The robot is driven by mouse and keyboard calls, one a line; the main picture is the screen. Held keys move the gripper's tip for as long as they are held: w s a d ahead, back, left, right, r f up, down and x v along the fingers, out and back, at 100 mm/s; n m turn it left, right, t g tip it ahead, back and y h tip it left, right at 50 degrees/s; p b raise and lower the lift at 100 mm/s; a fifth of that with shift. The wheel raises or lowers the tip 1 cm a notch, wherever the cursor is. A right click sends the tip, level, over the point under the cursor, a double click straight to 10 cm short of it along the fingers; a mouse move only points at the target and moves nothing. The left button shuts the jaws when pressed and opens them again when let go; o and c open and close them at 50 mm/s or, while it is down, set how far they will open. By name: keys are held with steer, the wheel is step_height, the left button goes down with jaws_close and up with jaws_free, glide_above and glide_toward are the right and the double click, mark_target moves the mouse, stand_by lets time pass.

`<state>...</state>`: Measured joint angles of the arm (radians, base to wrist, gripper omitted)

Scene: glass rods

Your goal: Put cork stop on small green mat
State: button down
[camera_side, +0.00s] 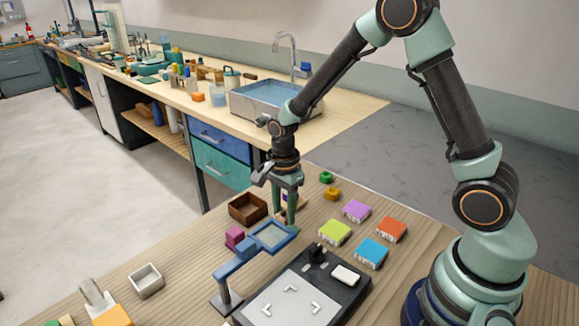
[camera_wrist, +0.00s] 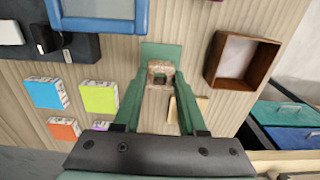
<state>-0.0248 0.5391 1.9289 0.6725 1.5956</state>
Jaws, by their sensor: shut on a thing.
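My gripper (camera_wrist: 160,78) is shut on the cork stop (camera_wrist: 161,69), a light brown piece between the fingertips in the wrist view. The small green mat (camera_wrist: 158,49) shows just beyond the cork, and the cork overlaps its near edge in the picture. I cannot tell whether the cork touches the mat or is held above it. In the side view my gripper (camera_side: 289,218) points down close to the table, behind the blue-framed magnifier (camera_side: 292,229). The cork and the mat cannot be made out clearly there.
A brown open box (camera_side: 247,209) and magenta blocks (camera_side: 235,238) stand left of my gripper. Several coloured boxes, including a lime one (camera_side: 335,233) and a blue one (camera_side: 371,253), lie to the right. A black device (camera_side: 352,291) with a pale plate stands in front.

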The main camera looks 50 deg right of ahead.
steer(key=shift+f, duration=1.35)
steer(key=shift+f, duration=0.15)
steer(key=shift+c, duration=2.3)
jaws_free()
step_height(320, 180, up, 12)
steer(key=s+d+r+n+t, duration=0.1)
steer(key=s+r+n+t, duration=0.4)
steer(key=s+r+n, duration=0.6)
steer(key=shift+s+r+n+t, duration=0.3)
steer(key=shift+r+n, duration=0.3)
steer(key=shift+n, duration=2.9)
